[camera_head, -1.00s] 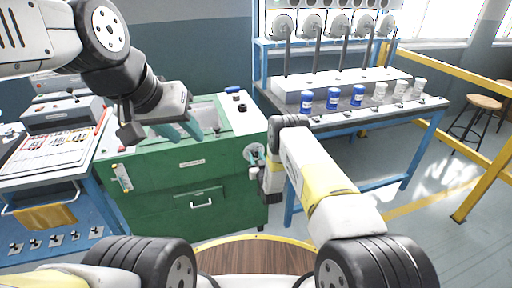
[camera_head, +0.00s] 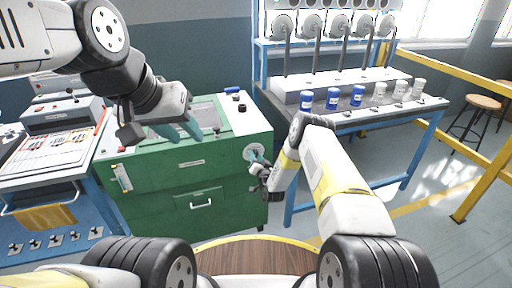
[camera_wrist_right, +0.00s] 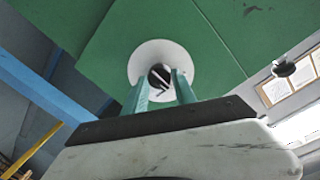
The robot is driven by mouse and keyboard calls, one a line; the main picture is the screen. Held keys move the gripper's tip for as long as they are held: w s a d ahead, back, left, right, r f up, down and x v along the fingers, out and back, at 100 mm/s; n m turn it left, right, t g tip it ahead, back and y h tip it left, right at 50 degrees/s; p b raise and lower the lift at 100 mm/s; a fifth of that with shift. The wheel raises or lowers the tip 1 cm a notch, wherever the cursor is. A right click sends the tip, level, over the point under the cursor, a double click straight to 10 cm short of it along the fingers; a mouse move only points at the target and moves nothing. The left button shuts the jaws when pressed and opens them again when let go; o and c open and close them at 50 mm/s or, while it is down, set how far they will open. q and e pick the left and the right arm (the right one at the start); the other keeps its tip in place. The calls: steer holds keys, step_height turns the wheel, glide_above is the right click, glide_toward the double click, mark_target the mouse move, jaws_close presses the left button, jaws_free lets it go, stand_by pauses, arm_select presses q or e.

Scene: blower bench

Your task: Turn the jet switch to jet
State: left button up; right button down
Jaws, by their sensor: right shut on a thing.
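The jet switch is a dark round knob (camera_wrist_right: 160,76) on a white disc (camera_wrist_right: 152,50) on the front of the green cabinet (camera_head: 150,210). A light line runs slantwise across the knob in the right wrist view. The white disc also shows in the head view (camera_head: 249,150), partly behind my right gripper (camera_head: 257,157). The right gripper's teal fingers (camera_wrist_right: 162,80) are shut on the knob, one on each side. My left gripper (camera_head: 190,130) hangs above the cabinet's top, apart from it. Its teal fingers show, but their gap is unclear.
A drawer handle (camera_head: 201,204) sits low on the cabinet front. At the right, a blue-framed bench (camera_head: 420,118) carries several blue and white containers. A panel with switches (camera_head: 55,145) stands at the left. A yellow rail (camera_head: 485,172) is at the far right.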

stand_by(0.3)
steer(key=c, duration=1)
jaws_free()
steer(key=v, duration=0.7)
steer(key=shift+s+d, duration=0.15)
steer(key=shift+s, duration=0.25)
